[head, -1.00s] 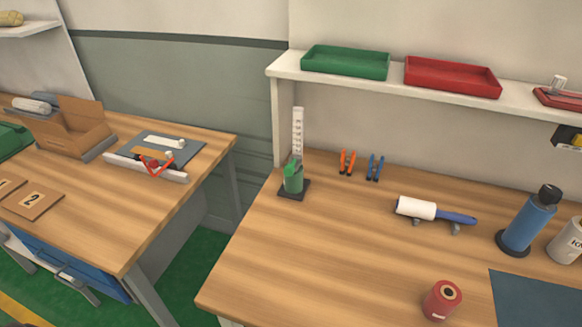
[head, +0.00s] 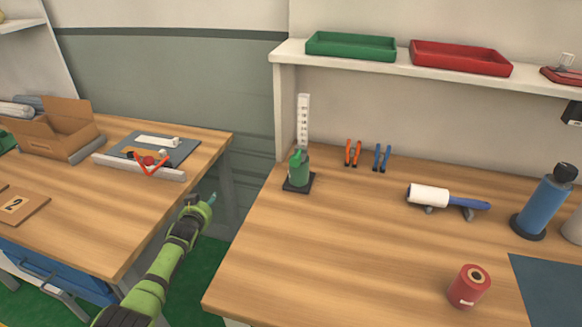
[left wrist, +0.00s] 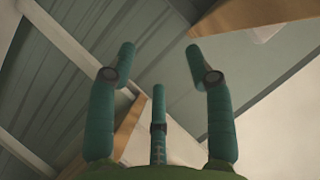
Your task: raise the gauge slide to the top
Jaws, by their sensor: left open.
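The gauge stands upright on the right table near its back left corner, with a white marked scale (head: 303,122) and a black base (head: 299,186). Its green slide (head: 299,167) sits low, just above the base. My left gripper (head: 211,199) is over the gap between the two tables, to the left of the gauge and apart from it. In the left wrist view its teal fingers (left wrist: 160,62) are spread, with nothing between them. My right gripper is not in view.
Orange pliers (head: 353,153) and blue pliers (head: 382,158) stand right of the gauge. A shelf (head: 290,52) with trays hangs above. The right table's front left is clear.

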